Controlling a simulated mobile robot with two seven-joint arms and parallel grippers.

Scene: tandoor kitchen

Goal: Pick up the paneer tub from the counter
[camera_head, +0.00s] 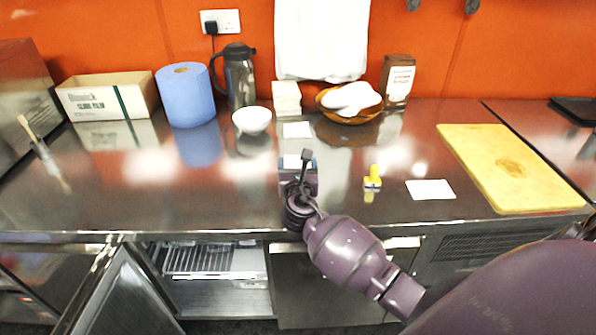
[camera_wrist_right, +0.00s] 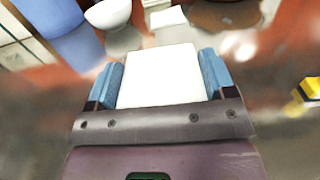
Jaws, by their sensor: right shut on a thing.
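The paneer tub shows as a white block-like shape (camera_wrist_right: 160,74) between the blue fingers of my right gripper (camera_wrist_right: 159,84) in the right wrist view. The fingers press on its left and right sides. In the head view, the right gripper (camera_head: 299,172) is over the steel counter (camera_head: 230,196), near its front edge. Only a small white patch of the tub (camera_head: 291,161) shows there, the rest being hidden by the gripper and wrist. I cannot tell whether the tub touches the counter. My left gripper is not in view.
A yellow-handled tool (camera_head: 373,179) and a white card (camera_head: 430,189) lie to the right, before a yellow cutting board (camera_head: 508,166). Behind are a white bowl (camera_head: 252,121), a blue paper roll (camera_head: 185,95), a flask (camera_head: 239,78) and a basket (camera_head: 349,116). The counter's left part is mostly clear.

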